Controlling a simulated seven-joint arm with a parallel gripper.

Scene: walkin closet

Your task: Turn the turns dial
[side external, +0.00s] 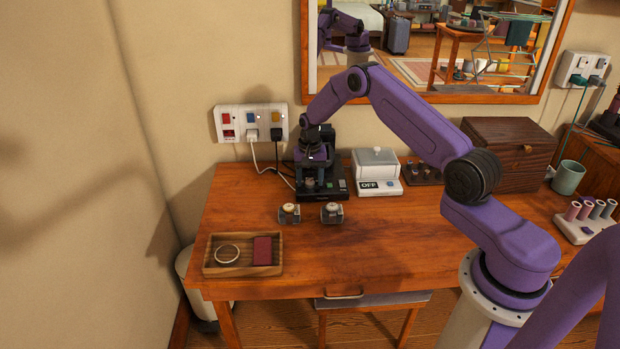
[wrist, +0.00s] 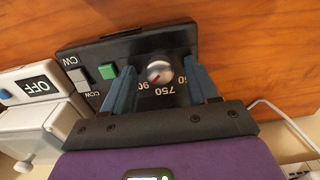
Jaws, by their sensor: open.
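A black control box (side external: 337,192) stands on the wooden desk near the wall. In the wrist view, the box (wrist: 184,42) has a round dial knob (wrist: 159,71) with a silver face and a red mark. White numbers around it include 750; others are partly covered by my fingers. A green button (wrist: 107,71) and a grey switch (wrist: 81,75) between CW and CCW labels sit left of the knob. My gripper (wrist: 159,68) is open, with one blue finger on each side of the knob and visible gaps. It also points down over the box in the side view (side external: 312,182).
A white device with an OFF label (side external: 378,187) stands right of the box. Two small holders (side external: 289,213) (side external: 332,213) sit in front. A wooden tray (side external: 216,267) is front left. Cables hang from the wall outlet (side external: 250,120) behind. The desk's front middle is clear.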

